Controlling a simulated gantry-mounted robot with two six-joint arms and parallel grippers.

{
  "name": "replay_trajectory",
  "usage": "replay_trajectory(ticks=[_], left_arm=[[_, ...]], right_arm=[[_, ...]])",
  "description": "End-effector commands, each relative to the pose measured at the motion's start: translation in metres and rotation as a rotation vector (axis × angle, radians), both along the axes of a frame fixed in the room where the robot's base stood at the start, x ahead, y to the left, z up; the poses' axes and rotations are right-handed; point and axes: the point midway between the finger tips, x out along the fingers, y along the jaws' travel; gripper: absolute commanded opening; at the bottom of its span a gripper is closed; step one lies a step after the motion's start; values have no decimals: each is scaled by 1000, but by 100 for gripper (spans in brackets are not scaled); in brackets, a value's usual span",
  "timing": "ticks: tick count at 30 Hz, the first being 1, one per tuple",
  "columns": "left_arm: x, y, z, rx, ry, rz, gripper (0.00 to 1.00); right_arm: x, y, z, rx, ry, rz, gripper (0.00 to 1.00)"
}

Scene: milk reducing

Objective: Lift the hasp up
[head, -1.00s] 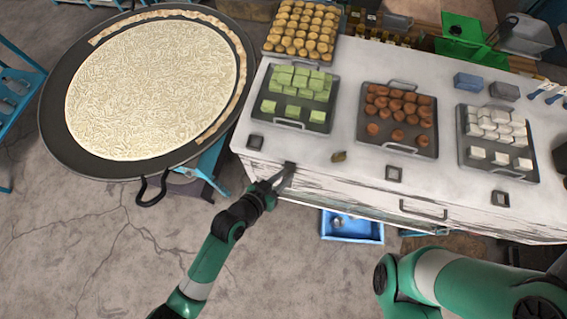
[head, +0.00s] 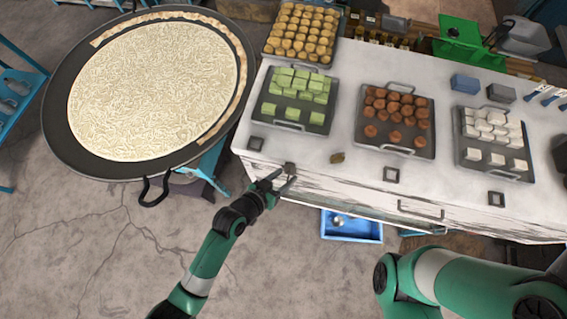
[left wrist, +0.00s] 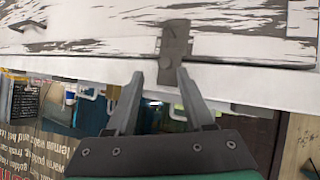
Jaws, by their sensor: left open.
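The hasp is a dark metal strap on the front of the white worn chest; its top end (head: 290,167) shows at the chest's front edge in the head view. In the left wrist view the hasp (left wrist: 175,38) hangs down across the front, and its lower end lies close to the fingertips. My left gripper (head: 284,181) is open and empty just in front of the chest, below the hasp's top. In the left wrist view the gripper (left wrist: 160,76) has its fingers apart near the hasp's lower end; contact cannot be told. My right gripper is not in view.
The white chest top (head: 330,190) carries trays of green (head: 298,92), brown (head: 396,112) and white (head: 492,135) sweets. A large round pan (head: 60,125) stands at left. A handle (head: 421,211) sits on the chest's front, and a blue tray (head: 365,229) lies below. Floor at left front is clear.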

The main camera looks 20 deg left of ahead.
Motion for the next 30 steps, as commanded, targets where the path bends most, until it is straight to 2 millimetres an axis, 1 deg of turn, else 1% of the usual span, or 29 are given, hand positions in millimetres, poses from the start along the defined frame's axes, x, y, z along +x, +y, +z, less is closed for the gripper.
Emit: replay_trajectory(ticks=[7, 10, 14, 18, 22, 25, 30], left_arm=[[-1, 1, 1, 0, 0, 0, 53], [-7, 4, 5, 0, 0, 1, 53], [-25, 12, 18, 1, 0, 1, 53], [-52, 25, 37, 0, 1, 4, 53], [-73, 34, 51, 1, 0, 3, 53], [-83, 39, 58, -1, 1, 2, 53], [-89, 42, 63, 0, 0, 0, 53]], right_arm=[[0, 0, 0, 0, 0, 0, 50], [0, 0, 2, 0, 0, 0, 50], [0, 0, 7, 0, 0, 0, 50], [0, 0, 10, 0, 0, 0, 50], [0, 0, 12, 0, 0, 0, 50], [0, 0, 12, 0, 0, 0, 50], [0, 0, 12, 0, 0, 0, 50]])
